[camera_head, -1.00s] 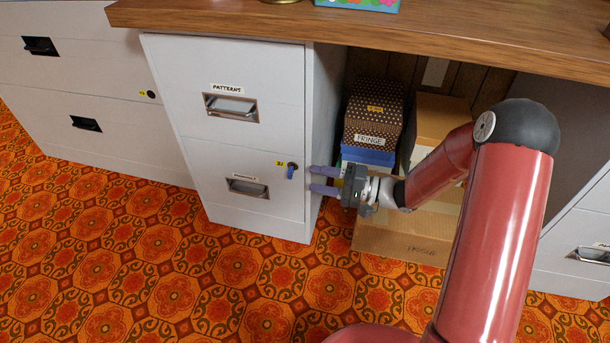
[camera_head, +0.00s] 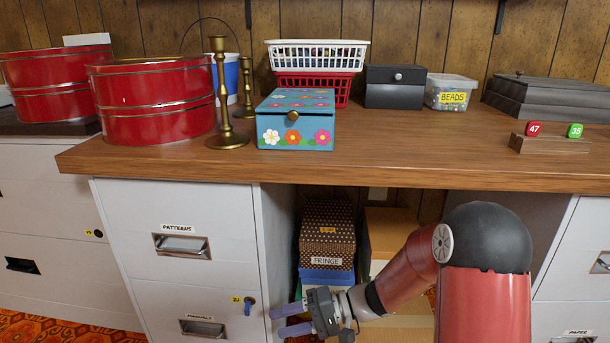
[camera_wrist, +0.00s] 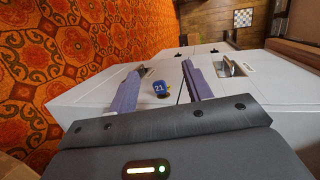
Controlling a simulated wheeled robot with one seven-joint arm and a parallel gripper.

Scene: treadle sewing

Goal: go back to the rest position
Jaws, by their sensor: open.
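My gripper (camera_head: 290,322) is low in front of the desk's knee space, just right of the white filing cabinet (camera_head: 180,284). Its two purple fingers are apart with nothing held between them. In the wrist view my gripper (camera_wrist: 158,88) points at the cabinet, and a blue key tag (camera_wrist: 159,87) marked 21 shows between the fingers, beyond them. In the head view the blue key (camera_head: 247,308) hangs at the lock by the lower drawer, left of the fingertips and apart from them. Both drawers look shut.
Boxes, one labelled FRINGE (camera_head: 327,240), stand under the wooden desk top (camera_head: 400,170), behind my gripper. On the desk are red tins (camera_head: 150,100), brass candlesticks (camera_head: 222,90), a flowered box (camera_head: 295,120), baskets (camera_head: 318,55) and a bead tub (camera_head: 450,92). Patterned floor is clear in front.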

